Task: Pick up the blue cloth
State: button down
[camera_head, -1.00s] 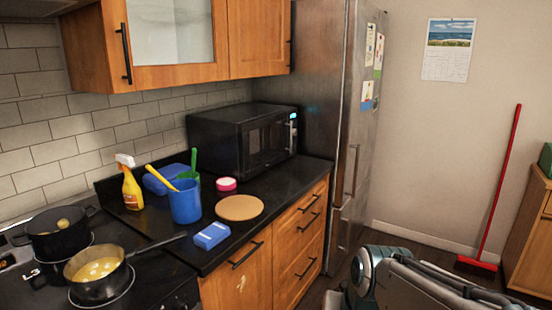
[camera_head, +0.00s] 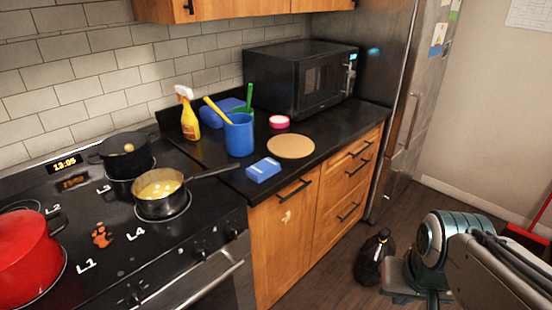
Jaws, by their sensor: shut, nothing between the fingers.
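A small blue block-shaped item (camera_head: 263,169) with a pale marking lies at the front edge of the black counter, left of a round board. A larger blue item (camera_head: 222,111) lies against the tiled wall, partly hidden behind a blue cup and a yellow spray bottle. I cannot tell for sure which of the two is the blue cloth. My arm shows at the lower right, away from the counter. My gripper is not visible.
The blue cup (camera_head: 239,138) holds yellow and green handles. Pots stand on the stove (camera_head: 85,235). A dark bottle (camera_head: 374,256) stands on the floor.

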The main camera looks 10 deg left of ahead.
aim_at(259, 172)
jog(key=z, duration=0.05)
jog(key=i, duration=0.85)
jog(key=u, duration=1)
jog(key=i, duration=0.4)
jog(key=u, duration=0.35)
